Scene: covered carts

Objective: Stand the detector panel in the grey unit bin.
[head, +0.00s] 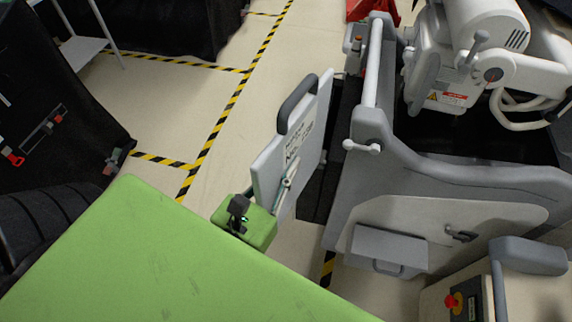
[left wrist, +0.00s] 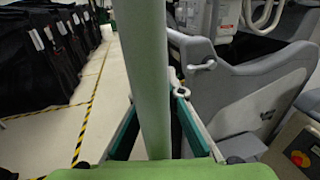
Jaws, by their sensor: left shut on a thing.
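The detector panel (head: 268,166) is a flat light-grey plate with a dark carry handle on its upper left edge and printed text on its face. It is held upright, slightly tilted, in the head view. My left gripper (head: 288,185) is shut on its lower part. In the left wrist view the panel (left wrist: 144,70) shows edge-on as a tall bar between the gripper's fingers (left wrist: 155,130). The grey unit (head: 440,222) stands to the right. A dark bin-like part (head: 314,192) on its near left side is partly hidden behind the panel; its inside cannot be made out. My right gripper is out of view.
A grey column and handle rail (head: 370,75) rise on the unit beside the panel. A white machine head (head: 465,60) sits above the unit. A beige box with a red button (head: 452,301) stands at lower right. Black-covered carts (head: 60,130) line the left; taped floor between is clear.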

